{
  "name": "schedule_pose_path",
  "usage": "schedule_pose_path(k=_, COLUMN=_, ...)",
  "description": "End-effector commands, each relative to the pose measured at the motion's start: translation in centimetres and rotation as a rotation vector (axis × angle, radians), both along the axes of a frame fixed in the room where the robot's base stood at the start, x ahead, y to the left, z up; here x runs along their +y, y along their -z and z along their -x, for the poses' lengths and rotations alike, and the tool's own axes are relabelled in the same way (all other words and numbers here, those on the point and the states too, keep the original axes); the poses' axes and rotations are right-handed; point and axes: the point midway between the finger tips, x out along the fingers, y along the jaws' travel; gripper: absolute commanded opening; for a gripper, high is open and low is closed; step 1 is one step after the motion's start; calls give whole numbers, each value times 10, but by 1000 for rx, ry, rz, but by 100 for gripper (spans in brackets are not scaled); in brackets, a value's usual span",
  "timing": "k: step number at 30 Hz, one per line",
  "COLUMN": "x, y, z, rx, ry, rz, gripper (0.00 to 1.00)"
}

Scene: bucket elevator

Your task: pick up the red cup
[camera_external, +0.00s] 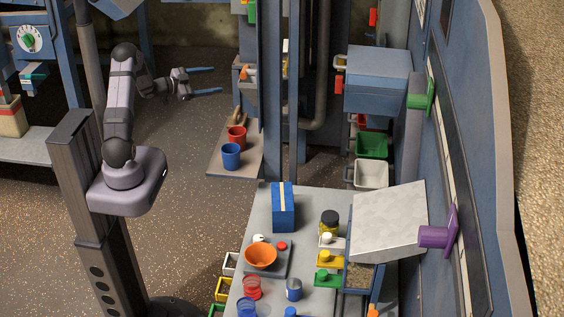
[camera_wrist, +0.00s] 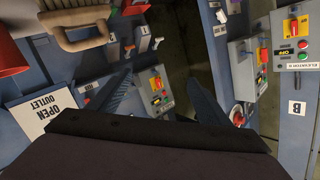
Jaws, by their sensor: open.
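The red cup (camera_external: 237,134) stands upright on a small grey shelf (camera_external: 219,164) left of the blue post in the external view. A blue cup (camera_external: 231,155) stands just in front of it. In the wrist view the red cup (camera_wrist: 10,55) is at the upper left, cut off by the picture's edge. My gripper (camera_external: 217,80) is open and empty, above the shelf and a little left of the red cup, apart from it. Its two fingers, with my gripper (camera_wrist: 160,76) in the wrist view, are spread wide, and the cup is outside them to the left.
A tan wooden-handled object (camera_wrist: 75,25) lies close behind the red cup. The blue post (camera_external: 271,90) rises right beside the shelf. A table (camera_external: 265,210) with a blue box (camera_external: 283,207) and an orange bowl (camera_external: 260,257) is in front. Open floor lies left of the shelf.

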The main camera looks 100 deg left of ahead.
Motion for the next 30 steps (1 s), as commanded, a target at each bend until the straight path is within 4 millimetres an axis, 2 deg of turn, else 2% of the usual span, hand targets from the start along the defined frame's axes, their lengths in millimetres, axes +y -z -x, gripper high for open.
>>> schedule_pose_path(k=1, x=1, y=2, z=14, rx=-12, ry=4, rz=-4, gripper=72)
schedule_pose_path(k=4, x=-9, y=12, z=27, rx=-47, ry=53, rz=3, gripper=72)
schedule_pose_path(k=14, x=-64, y=59, z=-15, rx=-129, ry=255, rz=121, gripper=72)
schedule_pose_path(k=22, x=-129, y=99, z=-51, rx=-217, ry=453, rz=263, gripper=72)
schedule_pose_path(k=27, x=-165, y=114, z=-64, rx=-269, ry=557, rz=345, gripper=72)
schedule_pose_path(k=30, x=-176, y=117, z=-68, rx=-286, ry=591, rz=372, gripper=72)
